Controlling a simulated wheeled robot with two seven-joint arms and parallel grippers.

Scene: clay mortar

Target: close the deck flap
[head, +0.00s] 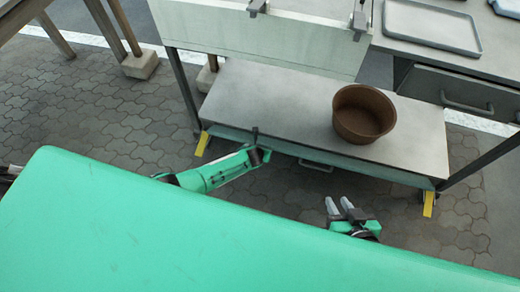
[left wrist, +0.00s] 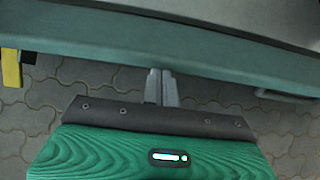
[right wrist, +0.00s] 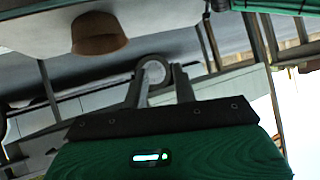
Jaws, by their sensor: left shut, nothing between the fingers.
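The deck flap appears to be the pale panel (head: 255,38) hanging at the front of the workbench top in the head view, with dark brackets along it. My left gripper (head: 257,138) is at the front edge of the lower shelf, below the panel and apart from it. In the left wrist view its fingers (left wrist: 162,88) are together and empty, close to the green shelf edge. My right gripper (head: 340,206) is low in front of the shelf, also apart from the panel. Its fingers (right wrist: 160,85) are spread in the right wrist view, with nothing visibly held.
A brown bowl (head: 364,113) stands on the lower shelf (head: 270,103). A grey tray (head: 432,26) lies on the bench top, beside a drawer (head: 455,92) with a handle. Yellow pieces (head: 427,204) mark the lower corners. Paved floor lies around the bench.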

